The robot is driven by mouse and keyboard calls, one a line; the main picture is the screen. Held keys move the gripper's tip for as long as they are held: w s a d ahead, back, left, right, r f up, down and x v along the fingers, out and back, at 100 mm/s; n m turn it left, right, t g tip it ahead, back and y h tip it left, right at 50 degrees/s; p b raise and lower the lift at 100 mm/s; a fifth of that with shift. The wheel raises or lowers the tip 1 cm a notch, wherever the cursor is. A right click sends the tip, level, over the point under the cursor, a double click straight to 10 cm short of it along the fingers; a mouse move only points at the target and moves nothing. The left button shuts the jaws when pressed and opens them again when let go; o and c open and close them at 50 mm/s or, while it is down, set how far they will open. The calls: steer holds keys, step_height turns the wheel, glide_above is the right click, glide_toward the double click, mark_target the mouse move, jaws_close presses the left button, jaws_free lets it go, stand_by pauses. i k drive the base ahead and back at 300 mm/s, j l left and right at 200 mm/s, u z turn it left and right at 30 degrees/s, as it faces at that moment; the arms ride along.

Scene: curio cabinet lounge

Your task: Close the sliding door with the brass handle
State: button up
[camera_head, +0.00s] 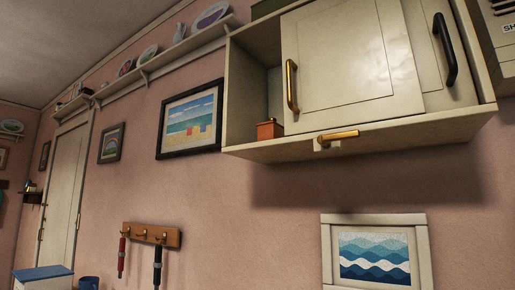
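A cream wall cabinet (237,120) hangs at the upper right. Its cream sliding door (345,60) has an upright brass handle (291,86) near its left edge. This door stands partly open, with a gap at the left of the cabinet. A second cream panel (418,35) with a black handle (446,50) shows to its right and is partly overlapped by the first door. A small orange-brown box (269,129) sits inside the gap. My gripper is not in view.
A brass bar (338,136) with a small cream block lies along the cabinet's lower edge. A beach picture (190,118) hangs left of the cabinet and a wave picture (374,257) below it. A plate shelf (160,62) runs along the upper left wall.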

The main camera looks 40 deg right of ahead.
mark_target(345, 63)
steer(key=i+l, duration=0.15)
steer(key=l, duration=0.25)
steer(key=i+l, duration=0.15)
steer(key=l, duration=0.25)
steer(key=i+l, duration=0.2)
steer(key=l, duration=0.15)
steer(key=l+z, duration=0.15)
steer(key=z, duration=2.35)
steer(key=u, duration=1.25)
steer(key=k+j+u, duration=0.15)
steer(key=u, duration=0.25)
steer(key=k+j+u, duration=0.25)
steer(key=u, duration=0.2)
steer(key=k+j+u, duration=0.15)
steer(key=j+u, duration=0.25)
steer(key=k+j, duration=0.15)
steer(key=k+l+z, duration=0.1)
steer(key=l+z, duration=0.45)
steer(key=z, duration=0.15)
steer(key=l+z, duration=0.4)
steer(key=k+j, duration=0.05)
steer(key=j, duration=0.05)
